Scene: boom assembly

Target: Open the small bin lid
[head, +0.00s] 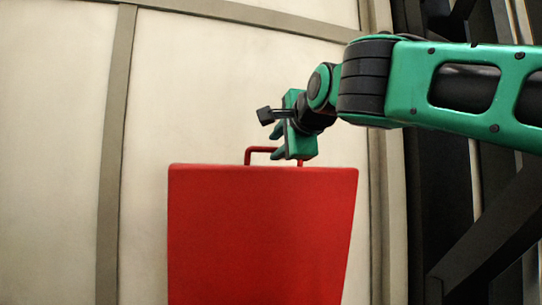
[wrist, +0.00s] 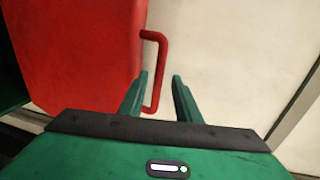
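A red panel (head: 262,235), which seems to belong to the small bin, fills the lower middle of the head view; its bottom is cut off. I cannot tell how far the lid is raised. A red bar handle (head: 258,150) shows above its top edge. In the wrist view the red panel (wrist: 80,50) is at upper left, with the handle (wrist: 164,60) projecting from its right side. My gripper (head: 279,146) is at the handle. In the wrist view its fingers (wrist: 160,76) are apart, with the handle's bar between them and a gap to the right finger.
A pale panelled wall (head: 60,150) with grey strips stands behind the red panel. Dark beams (head: 490,230) stand at the right under my arm. A dark green surface (wrist: 10,75) shows at the wrist view's left edge. The space left of the red panel looks clear.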

